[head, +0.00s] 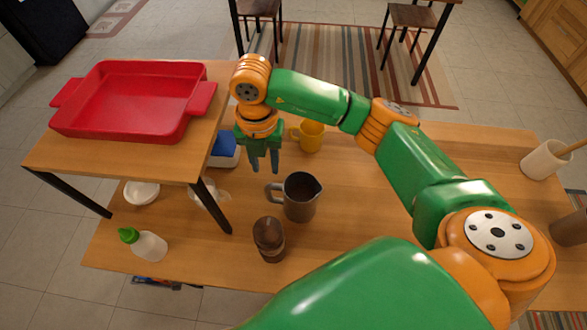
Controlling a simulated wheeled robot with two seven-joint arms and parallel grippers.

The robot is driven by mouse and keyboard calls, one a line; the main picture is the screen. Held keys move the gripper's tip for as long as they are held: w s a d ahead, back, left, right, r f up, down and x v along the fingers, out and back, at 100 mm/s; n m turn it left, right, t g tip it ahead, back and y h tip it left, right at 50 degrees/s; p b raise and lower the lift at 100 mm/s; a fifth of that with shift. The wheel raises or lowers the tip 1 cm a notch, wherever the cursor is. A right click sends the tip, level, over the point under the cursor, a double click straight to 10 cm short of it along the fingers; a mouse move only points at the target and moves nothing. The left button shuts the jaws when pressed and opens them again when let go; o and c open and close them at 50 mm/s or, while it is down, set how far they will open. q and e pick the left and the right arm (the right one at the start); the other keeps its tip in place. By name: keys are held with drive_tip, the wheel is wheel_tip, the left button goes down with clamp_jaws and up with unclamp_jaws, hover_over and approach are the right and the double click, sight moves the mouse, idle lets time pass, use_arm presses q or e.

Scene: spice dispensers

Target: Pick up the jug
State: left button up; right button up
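The jug (299,198) is dark grey metal with a handle on its left side and a spout on its right. It stands upright on the wooden table in the middle of the head view. My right gripper (264,164) hangs above and behind the jug's handle, pointing down, apart from the jug. Its fingers look a little apart with nothing between them. My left gripper is not in view.
A yellow mug (311,138) stands just behind and right of the gripper. A brown dispenser (269,240) stands in front of the jug. A raised shelf (130,157) with a red tray (75,121) is at left.

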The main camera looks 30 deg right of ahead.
sight(268, 185)
wheel_tip(268, 185, down, 6)
drive_tip(key=b, duration=0.5)
drive_tip(key=shift+s, duration=0.1)
wheel_tip(268, 185, down, 4)
drive_tip(key=shift+a+f+p, duration=0.1)
drive_tip(key=shift+p, duration=1.05)
drive_tip(key=f, duration=0.3)
drive_tip(key=shift+w, duration=0.2)
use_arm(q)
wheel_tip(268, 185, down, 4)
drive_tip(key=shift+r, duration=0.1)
use_arm(e)
clamp_jaws()
drive_tip(key=shift+r, duration=0.1)
